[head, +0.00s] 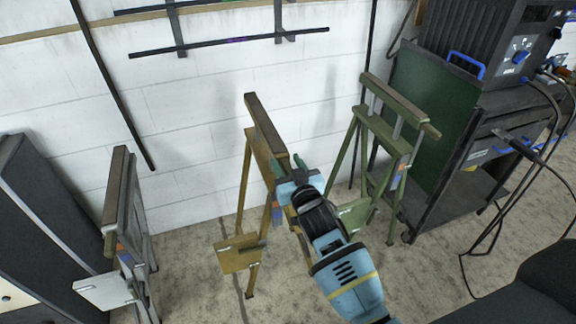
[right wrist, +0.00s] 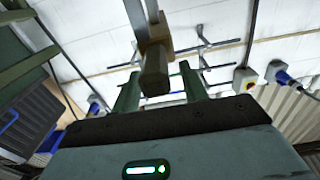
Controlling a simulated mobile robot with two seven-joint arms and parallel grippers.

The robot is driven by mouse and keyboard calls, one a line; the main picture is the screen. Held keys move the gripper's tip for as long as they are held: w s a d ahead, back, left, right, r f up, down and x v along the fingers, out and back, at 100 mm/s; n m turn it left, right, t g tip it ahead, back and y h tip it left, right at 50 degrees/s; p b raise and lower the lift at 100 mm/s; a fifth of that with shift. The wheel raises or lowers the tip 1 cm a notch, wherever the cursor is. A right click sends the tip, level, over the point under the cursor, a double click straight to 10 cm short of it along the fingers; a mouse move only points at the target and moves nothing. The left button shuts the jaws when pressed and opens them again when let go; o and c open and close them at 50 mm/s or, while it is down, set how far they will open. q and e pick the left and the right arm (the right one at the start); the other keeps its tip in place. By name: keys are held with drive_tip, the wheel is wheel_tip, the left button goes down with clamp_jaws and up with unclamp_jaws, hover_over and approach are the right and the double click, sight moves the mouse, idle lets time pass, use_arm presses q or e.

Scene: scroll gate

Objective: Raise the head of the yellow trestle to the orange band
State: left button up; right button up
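The yellow trestle (head: 250,175) stands in the middle of the head view, between a grey and a green one. Its head is a brown wooden beam (head: 264,125), sloping in the picture, with its near end close to my right gripper (head: 285,162). In the right wrist view, the beam end (right wrist: 155,72) shows between the two green fingers of my right gripper (right wrist: 161,88). The fingers are apart; I cannot tell whether they touch the beam. A small orange and blue patch shows low on the trestle's post, partly hidden by my arm. My left gripper is not in view.
A grey trestle (head: 118,210) stands at left beside a dark cabinet (head: 45,220). A green trestle (head: 385,130) stands at right, near a dark cart (head: 460,175) with hanging cables. A white block wall (head: 215,80) is behind. Bare floor shows between the trestles.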

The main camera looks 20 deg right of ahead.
drive_tip(key=shift+f, duration=0.15)
drive_tip(key=shift+s, duration=0.6)
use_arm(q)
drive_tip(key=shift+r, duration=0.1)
use_arm(e)
drive_tip(key=s, duration=0.6)
drive_tip(key=shift+s+d, duration=0.15)
drive_tip(key=shift+s, duration=0.2)
